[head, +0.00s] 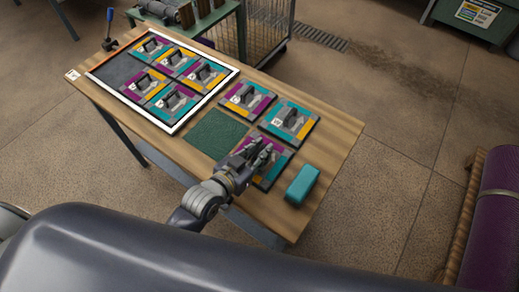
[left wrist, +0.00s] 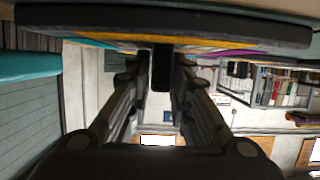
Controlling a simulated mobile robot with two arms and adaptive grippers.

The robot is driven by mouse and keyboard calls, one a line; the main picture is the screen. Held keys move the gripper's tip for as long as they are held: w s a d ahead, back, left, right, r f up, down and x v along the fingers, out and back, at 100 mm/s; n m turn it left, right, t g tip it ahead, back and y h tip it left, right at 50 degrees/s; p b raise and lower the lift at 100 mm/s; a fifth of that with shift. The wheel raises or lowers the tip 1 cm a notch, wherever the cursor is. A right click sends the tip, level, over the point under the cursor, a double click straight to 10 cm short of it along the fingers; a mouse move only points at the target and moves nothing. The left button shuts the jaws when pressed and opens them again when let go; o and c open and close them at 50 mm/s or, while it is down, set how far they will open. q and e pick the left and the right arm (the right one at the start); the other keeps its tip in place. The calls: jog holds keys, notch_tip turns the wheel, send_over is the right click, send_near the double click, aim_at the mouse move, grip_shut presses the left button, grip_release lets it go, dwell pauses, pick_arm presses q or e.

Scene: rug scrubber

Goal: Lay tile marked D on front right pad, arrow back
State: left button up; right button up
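The tile's dark edge (left wrist: 220,27) spans the top of that view. I cannot tell whether the tile touches the table, and its letter is hidden. Two more handled tiles lie behind it, one purple and orange (head: 247,99), one teal and orange (head: 290,121); their letters are too small to read. A bare green pad (head: 217,133) lies left of my gripper. My right gripper is out of view.
A white-rimmed tray (head: 176,129) holds several handled tiles and has a bare dark area at its left. A teal block (head: 302,184) lies close to the right of my gripper. A blue-handled tool (head: 109,28) stands at the table's far left corner.

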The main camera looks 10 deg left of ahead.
pick_arm(q)
jog(key=shift+o, duration=0.3)
jog(key=shift+r, duration=0.2)
jog(key=v, duration=1)
jog(key=shift+s+a+b, duration=0.1)
jog(key=shift+s+b, duration=0.05)
jog(key=shift+b, duration=0.15)
jog(key=shift+v, duration=0.8)
